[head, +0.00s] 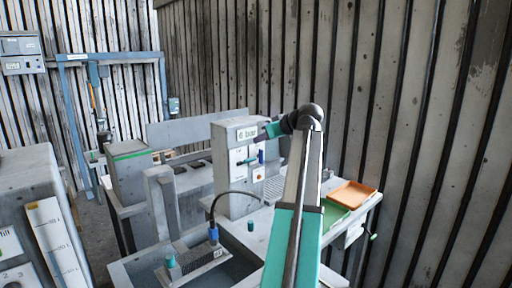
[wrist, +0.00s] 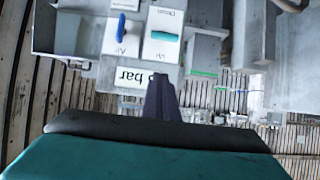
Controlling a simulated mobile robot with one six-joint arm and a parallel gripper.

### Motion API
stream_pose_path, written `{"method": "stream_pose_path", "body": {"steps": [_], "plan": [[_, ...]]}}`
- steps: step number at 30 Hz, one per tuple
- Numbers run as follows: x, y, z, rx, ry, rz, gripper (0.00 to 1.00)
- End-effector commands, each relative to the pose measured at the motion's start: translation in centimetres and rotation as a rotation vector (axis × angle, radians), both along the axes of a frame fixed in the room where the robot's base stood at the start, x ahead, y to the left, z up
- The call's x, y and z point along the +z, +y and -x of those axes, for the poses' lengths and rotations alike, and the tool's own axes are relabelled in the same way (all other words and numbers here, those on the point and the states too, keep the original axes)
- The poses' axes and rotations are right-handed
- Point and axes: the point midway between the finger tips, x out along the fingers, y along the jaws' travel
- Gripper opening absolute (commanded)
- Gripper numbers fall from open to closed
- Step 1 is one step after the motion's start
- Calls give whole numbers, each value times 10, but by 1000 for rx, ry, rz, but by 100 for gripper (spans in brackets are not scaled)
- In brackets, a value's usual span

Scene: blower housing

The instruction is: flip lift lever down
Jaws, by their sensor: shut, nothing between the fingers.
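The grey control cabinet (head: 236,190) carries a "6 bar" sign (head: 246,134) and two levers on its front. The teal lever (head: 246,161) sits left of the blue lever (head: 261,157). In the wrist view the picture is upside down: the teal lever (wrist: 165,36) shows as a short bar on a white plate with small blurred lettering, beside the blue lever (wrist: 121,27). I cannot tell whether the teal lever is up or down. My gripper (head: 259,138) is shut and empty in front of the sign, above the levers. Its dark fingers also show in the wrist view (wrist: 160,80), apart from both levers.
A red knob (head: 258,177) sits below the levers. An orange tray (head: 352,194) and a green tray (head: 333,216) lie right of the cabinet. A tank (head: 130,268) with a cabled part is in front. A grey block (head: 162,203) stands left.

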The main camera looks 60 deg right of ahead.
Motion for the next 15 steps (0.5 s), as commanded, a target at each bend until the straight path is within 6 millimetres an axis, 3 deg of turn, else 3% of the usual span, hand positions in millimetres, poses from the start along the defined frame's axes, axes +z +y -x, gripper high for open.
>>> {"method": "stream_pose_path", "body": {"steps": [15], "plan": [[-26, -16, -48, 0, 1, -2, 0]]}}
